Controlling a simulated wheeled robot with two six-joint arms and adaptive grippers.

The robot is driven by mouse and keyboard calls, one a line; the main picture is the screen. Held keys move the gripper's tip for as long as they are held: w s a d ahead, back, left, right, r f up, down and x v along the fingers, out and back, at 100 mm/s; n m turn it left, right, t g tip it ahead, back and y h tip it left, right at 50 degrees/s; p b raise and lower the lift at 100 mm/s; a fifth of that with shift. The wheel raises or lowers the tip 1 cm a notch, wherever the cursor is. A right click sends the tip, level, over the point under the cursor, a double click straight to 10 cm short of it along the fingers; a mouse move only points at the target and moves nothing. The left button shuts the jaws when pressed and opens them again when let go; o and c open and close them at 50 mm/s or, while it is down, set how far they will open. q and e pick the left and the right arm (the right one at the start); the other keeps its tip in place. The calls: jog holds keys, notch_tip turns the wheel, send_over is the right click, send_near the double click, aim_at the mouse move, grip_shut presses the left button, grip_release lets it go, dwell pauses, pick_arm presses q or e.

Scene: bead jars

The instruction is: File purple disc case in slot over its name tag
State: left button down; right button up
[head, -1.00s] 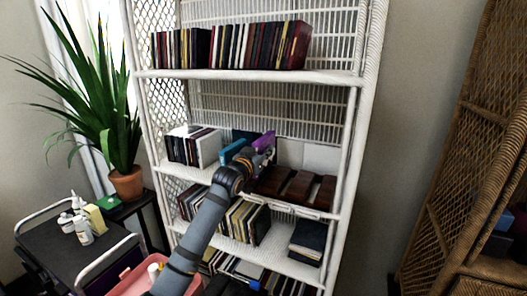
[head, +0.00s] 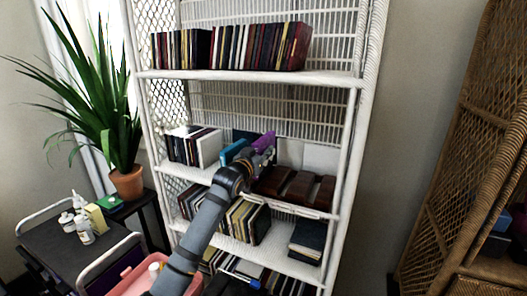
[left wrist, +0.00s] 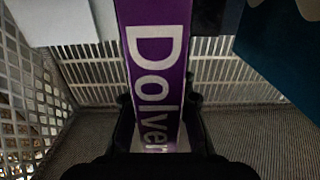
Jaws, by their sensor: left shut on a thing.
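The purple disc case (head: 265,140) is at the middle shelf of the white wicker shelving. My left gripper (head: 264,154) is shut on it. In the left wrist view the purple case (left wrist: 155,60) stands between the dark fingers (left wrist: 160,120), with white letters reading "Dolver", the end cut off by the gripper. A blue case (head: 232,152) stands just left of it in the head view. Brown wooden holders (head: 297,187) sit to the right on the same shelf. No name tag can be read, and the slot is hidden behind my gripper. My right gripper is out of view.
Books and cases (head: 190,147) fill the left of the middle shelf. More rows stand above (head: 258,46) and below (head: 245,222). In the left wrist view a pale block (left wrist: 52,20) is at upper left and a dark blue one (left wrist: 290,50) at upper right.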

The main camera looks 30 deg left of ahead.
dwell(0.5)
pick_arm(q)
jog(key=shift+f+b, duration=1.1)
jog(key=shift+f, duration=1.3)
jog(key=c, duration=1.1)
grip_release()
jog(key=shift+r, duration=0.1)
jog(key=s, duration=1.2)
jog(key=shift+d, duration=0.4)
